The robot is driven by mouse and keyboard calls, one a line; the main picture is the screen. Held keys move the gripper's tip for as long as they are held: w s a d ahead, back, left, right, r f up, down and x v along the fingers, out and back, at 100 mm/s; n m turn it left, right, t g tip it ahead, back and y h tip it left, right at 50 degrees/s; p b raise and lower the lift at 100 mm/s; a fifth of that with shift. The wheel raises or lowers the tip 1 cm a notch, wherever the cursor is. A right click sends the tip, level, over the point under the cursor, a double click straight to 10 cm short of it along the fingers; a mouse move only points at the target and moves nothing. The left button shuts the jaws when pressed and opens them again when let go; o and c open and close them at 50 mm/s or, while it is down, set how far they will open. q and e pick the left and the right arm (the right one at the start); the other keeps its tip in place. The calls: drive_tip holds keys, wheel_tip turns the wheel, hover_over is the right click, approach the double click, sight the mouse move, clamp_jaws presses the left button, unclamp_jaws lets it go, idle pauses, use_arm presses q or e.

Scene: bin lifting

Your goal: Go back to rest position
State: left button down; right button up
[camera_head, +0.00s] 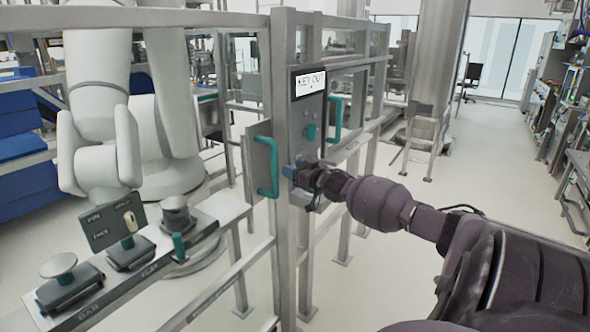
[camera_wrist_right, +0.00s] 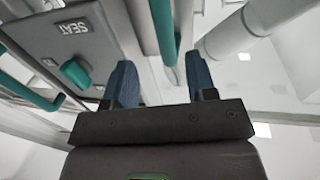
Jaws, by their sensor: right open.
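My right gripper (camera_head: 296,172) is beside the grey metal fence post, below a panel with a teal knob (camera_head: 311,132). In the right wrist view the same gripper (camera_wrist_right: 161,76) has its two blue fingers apart. A teal bar (camera_wrist_right: 163,32) shows beyond the gap between them; I cannot tell how far beyond. No object is seen held. A teal handle (camera_head: 267,165) is on the gate just left of the gripper. My left gripper is not in view.
A "KEY OUT" display (camera_head: 310,83) sits on the post. Another teal handle (camera_head: 335,118) is behind it. A bench (camera_head: 205,228) with labelled fixtures stands at left, before a large white robot arm (camera_head: 97,75). Open floor (camera_head: 480,160) lies at right.

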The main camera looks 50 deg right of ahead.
idle(0.5)
drive_tip(key=s+a+f+n+g+y, duration=0.1)
drive_tip(key=s+a+f+n+g, duration=0.15)
drive_tip(key=a+f, duration=0.75)
drive_tip(key=s+a+f+n+g+y, duration=0.1)
drive_tip(key=s+a+f+n, duration=0.3)
drive_tip(key=a+f, duration=0.5)
drive_tip(key=s+a+f+m+g, duration=0.1)
drive_tip(key=s+a+f, duration=0.4)
drive_tip(key=s+a, duration=0.5)
drive_tip(key=s+a+f+m+g, duration=0.1)
drive_tip(key=s+a+f+m, duration=0.2)
drive_tip(key=s+a, duration=0.7)
drive_tip(key=shift+s+a+f+g, duration=0.35)
drive_tip(key=shift+a+f, duration=0.5)
drive_tip(key=shift+a, duration=0.15)
